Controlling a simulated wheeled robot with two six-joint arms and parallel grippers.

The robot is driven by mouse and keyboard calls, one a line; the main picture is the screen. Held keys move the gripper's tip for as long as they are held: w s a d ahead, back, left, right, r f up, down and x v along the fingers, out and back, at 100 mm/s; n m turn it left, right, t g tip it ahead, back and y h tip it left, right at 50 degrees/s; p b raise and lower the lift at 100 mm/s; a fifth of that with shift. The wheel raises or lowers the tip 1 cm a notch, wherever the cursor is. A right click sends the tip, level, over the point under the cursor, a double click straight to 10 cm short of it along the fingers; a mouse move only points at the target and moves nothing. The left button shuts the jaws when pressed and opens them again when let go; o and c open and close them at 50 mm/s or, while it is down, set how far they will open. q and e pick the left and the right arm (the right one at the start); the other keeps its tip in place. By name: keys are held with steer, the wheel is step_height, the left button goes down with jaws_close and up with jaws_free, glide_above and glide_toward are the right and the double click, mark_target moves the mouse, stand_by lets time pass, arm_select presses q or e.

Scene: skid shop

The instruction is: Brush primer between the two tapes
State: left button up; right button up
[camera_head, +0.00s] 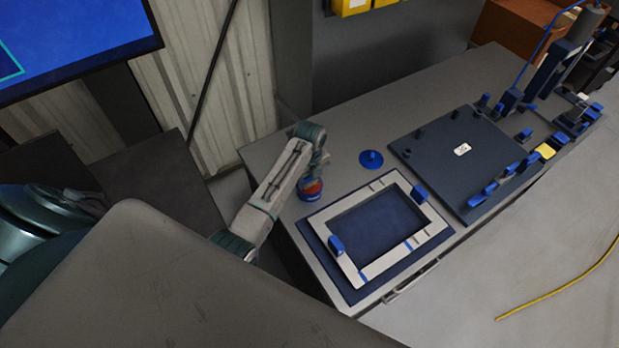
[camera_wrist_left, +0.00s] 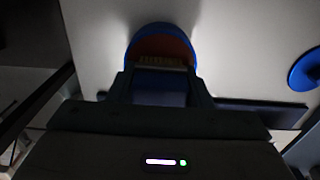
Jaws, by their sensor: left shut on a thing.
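A blue pot (camera_head: 311,194) with a reddish-orange inside stands at the bench's left edge, left of the frame. My left gripper (camera_head: 318,168) is right above it, pointing down. In the left wrist view, the gripper (camera_wrist_left: 160,88) is shut on a brush (camera_wrist_left: 160,80) with a blue body and pale bristles. The bristles are over or in the pot (camera_wrist_left: 187,40); I cannot tell if they touch the contents. A pale rectangular frame (camera_head: 382,272) lies on a dark blue base, with thin blue strips (camera_head: 408,245) on its near side, possibly the tapes. My right gripper is not in view.
A blue disc with a knob (camera_head: 371,158) lies behind the frame. A dark plate (camera_head: 440,158) with blue fixtures is to the right. A yellow cable (camera_head: 560,292) lies on the floor.

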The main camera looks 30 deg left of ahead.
arm_select(q)
steer(key=shift+f, duration=0.1)
stand_by(1.0)
steer(key=shift+r, duration=3.55)
